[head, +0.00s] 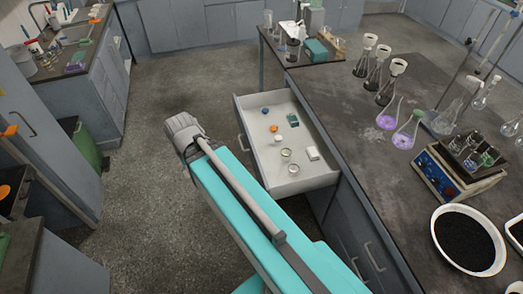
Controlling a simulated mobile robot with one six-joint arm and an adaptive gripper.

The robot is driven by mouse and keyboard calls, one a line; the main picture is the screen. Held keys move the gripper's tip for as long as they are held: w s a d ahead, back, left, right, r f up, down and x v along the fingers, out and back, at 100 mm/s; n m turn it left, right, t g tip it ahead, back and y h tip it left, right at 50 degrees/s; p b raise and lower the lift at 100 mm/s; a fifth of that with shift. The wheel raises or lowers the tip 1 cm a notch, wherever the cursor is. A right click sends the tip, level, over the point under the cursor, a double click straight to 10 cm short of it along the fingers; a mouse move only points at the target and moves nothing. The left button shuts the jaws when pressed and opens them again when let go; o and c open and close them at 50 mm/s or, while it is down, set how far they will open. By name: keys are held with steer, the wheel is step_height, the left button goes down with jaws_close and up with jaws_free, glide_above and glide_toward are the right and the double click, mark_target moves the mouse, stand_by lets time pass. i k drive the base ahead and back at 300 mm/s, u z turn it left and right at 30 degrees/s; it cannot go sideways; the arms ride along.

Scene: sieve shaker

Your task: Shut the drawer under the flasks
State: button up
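The drawer (254,168) stands pulled out from the dark lab bench (330,88), with its white inside showing. It holds several small things: a blue cap, an orange piece, a green box and small round dishes. The flasks (402,135) stand on the bench top above and to the right of it, some with purple liquid, some dark with white collars. My turquoise arm reaches up from the bottom of the head view. My gripper (182,130) is at its far end, over the floor left of the drawer front, apparently apart from it. Its fingers are not clearly visible.
A hotplate-like device (455,172) with small bottles and a white bowl of black grains (467,240) stand on the bench at right. A smaller table (300,55) stands behind the drawer. Open floor (150,230) lies to the left, with cabinets and a green bin (88,147) beyond.

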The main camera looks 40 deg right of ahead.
mark_target(271, 172)
steer(key=z, duration=0.1)
steer(key=k, duration=0.15)
steer(key=z, duration=0.65)
steer(key=i, duration=1)
steer(key=z, duration=0.8)
